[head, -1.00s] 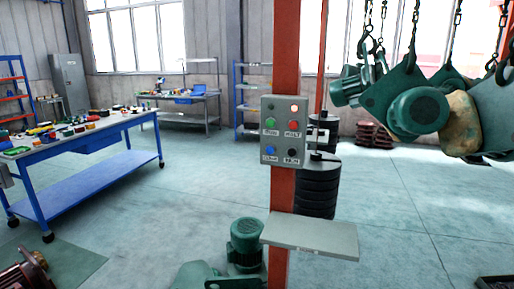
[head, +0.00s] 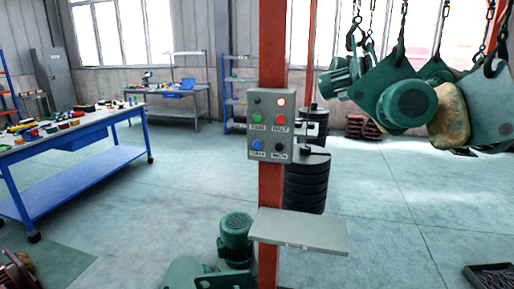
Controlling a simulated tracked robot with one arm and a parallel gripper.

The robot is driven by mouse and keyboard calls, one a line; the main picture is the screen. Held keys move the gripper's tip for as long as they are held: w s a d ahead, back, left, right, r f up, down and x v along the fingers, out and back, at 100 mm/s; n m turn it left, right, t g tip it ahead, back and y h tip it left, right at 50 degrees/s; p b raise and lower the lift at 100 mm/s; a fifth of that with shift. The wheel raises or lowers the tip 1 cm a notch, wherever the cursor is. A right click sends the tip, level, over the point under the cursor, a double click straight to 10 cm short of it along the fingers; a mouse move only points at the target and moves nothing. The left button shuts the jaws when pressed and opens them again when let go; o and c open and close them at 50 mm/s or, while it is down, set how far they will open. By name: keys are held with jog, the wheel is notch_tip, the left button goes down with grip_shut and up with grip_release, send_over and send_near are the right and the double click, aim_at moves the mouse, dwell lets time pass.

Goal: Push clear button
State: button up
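A grey control box (head: 269,126) is fixed to a red upright post (head: 271,215) in the middle of the head view. A blue button (head: 257,145) sits at its lower left, over a small label too blurred to read surely. A black button (head: 279,148) is at its lower right. A green button (head: 257,115) and a red button (head: 280,118) are in the row above. My gripper is not in view.
A grey shelf (head: 302,230) juts right from the post below the box. Green motors hang on chains (head: 408,103) at upper right. A green motor (head: 235,235) stands at the post's foot. A blue workbench (head: 75,170) is left. The floor between bench and post is clear.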

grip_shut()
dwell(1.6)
